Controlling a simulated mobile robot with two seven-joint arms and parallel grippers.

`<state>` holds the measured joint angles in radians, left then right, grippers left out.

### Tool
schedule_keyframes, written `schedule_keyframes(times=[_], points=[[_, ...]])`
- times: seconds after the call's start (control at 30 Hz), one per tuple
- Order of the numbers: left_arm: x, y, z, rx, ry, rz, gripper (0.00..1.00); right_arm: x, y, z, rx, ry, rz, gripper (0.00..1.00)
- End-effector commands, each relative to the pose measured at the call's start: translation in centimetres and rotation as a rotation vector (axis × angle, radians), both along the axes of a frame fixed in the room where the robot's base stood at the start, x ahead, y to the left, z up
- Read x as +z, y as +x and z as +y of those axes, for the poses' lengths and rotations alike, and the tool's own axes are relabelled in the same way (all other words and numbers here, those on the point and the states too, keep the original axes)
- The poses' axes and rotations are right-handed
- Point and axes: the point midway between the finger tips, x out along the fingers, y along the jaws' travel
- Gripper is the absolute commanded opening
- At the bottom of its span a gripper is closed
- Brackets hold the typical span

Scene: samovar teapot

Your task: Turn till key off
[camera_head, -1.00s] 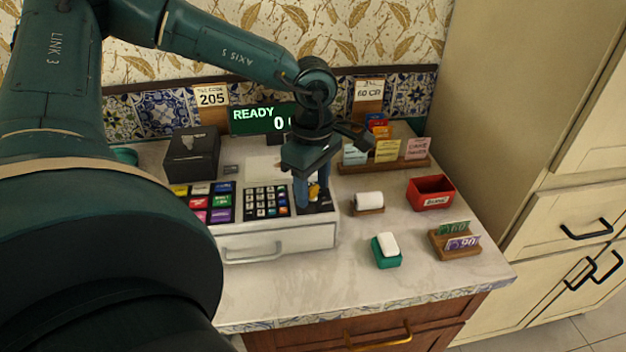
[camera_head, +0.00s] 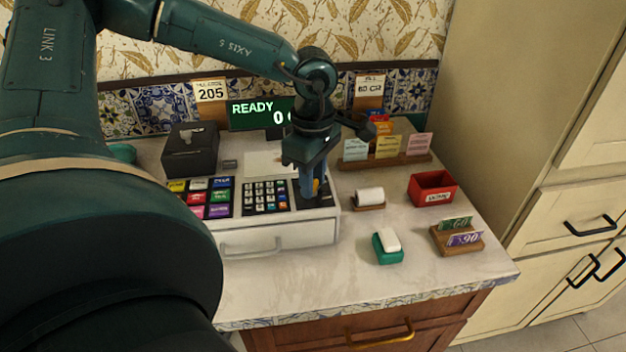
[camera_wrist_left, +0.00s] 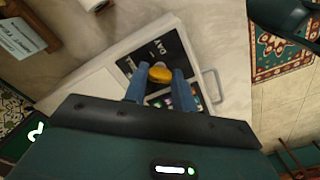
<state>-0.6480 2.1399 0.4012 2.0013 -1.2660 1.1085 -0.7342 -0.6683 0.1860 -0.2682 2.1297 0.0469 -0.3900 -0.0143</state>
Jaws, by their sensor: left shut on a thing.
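The till (camera_head: 280,234) is a white cash register with coloured keys, a number pad and a drawer, standing on the counter. Its yellow till key (camera_wrist_left: 161,74) sits on a dark panel at the till's right end, and a sliver of it shows in the head view (camera_head: 316,186). My left gripper (camera_head: 313,195) points down at this panel with its blue fingers shut on the key, one on each side of it. In the left wrist view the gripper (camera_wrist_left: 160,84) has the key between its fingertips. Part of the panel's lettering is hidden. My right gripper is not in view.
The till display (camera_head: 262,115) reads READY. A black box (camera_head: 190,152) stands at the back left. The front counter is clear.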

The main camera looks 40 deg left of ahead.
Motion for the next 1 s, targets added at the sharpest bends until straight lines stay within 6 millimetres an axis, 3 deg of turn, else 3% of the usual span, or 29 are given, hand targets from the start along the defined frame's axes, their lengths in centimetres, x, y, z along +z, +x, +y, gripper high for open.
schedule_keyframes(times=[0.2, 0.47, 1.0], points=[[-0.6, 0.1, 0.0, 0.149, 0.002, -0.007, 0.04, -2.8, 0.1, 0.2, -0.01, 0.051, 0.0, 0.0], [-0.5, 0.1, 0.0, 0.375, 0.003, -0.006, 0.04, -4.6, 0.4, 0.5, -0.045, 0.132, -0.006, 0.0], [-0.1, 0.0, 0.0, 0.689, 0.002, -0.001, 0.04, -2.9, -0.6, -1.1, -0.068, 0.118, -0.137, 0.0]])
